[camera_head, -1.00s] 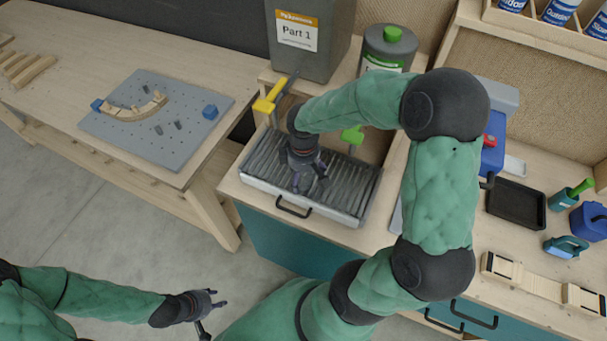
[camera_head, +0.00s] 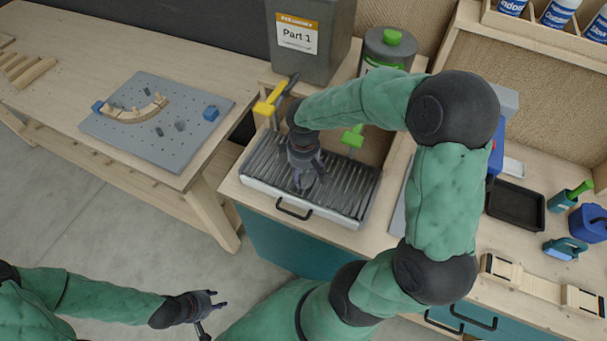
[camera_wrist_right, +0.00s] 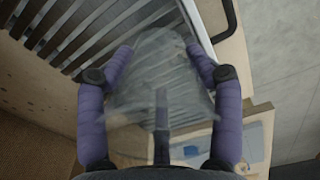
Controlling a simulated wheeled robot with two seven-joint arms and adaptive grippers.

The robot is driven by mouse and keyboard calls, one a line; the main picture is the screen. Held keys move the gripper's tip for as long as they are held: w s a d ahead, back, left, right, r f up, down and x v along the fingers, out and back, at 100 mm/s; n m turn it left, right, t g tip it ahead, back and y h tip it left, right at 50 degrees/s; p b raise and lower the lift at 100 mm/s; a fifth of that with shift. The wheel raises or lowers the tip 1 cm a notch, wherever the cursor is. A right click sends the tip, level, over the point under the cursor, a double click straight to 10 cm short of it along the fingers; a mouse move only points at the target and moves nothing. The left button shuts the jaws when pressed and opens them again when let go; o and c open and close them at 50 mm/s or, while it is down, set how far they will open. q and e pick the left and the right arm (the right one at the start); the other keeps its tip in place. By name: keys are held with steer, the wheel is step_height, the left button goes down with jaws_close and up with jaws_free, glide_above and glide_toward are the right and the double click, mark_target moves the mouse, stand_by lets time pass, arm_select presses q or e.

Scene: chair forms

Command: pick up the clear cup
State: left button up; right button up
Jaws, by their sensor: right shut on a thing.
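The clear cup (camera_wrist_right: 158,75) is see-through and sits between the two purple fingers of my right gripper in the right wrist view. My right gripper (camera_head: 305,178) is shut on it, over the slatted grey tray (camera_head: 262,188) in the head view. In the head view the cup is too small and clear to make out well. Whether its base touches the slats I cannot tell. My left gripper (camera_head: 212,304) hangs at the lower left over the floor, its fingers apart and empty.
Two dispensers with green (camera_head: 352,137) and yellow (camera_head: 268,106) parts stand behind the tray. A grey bin marked Part 1 (camera_head: 312,50) and a canister (camera_head: 388,48) stand at the back. A pegboard (camera_head: 160,145) lies on the left table. A black tray (camera_head: 515,205) lies at right.

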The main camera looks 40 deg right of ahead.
arm_select(q)
step_height(320, 180, up, 3)
steer(key=p, duration=0.3)
arm_select(e)
steer(key=s+a+r, duration=0.4)
steer(key=s+r, duration=0.6)
steer(key=s, duration=0.3)
steer(key=shift+s+a+r, duration=0.2)
steer(key=shift+r, duration=0.15)
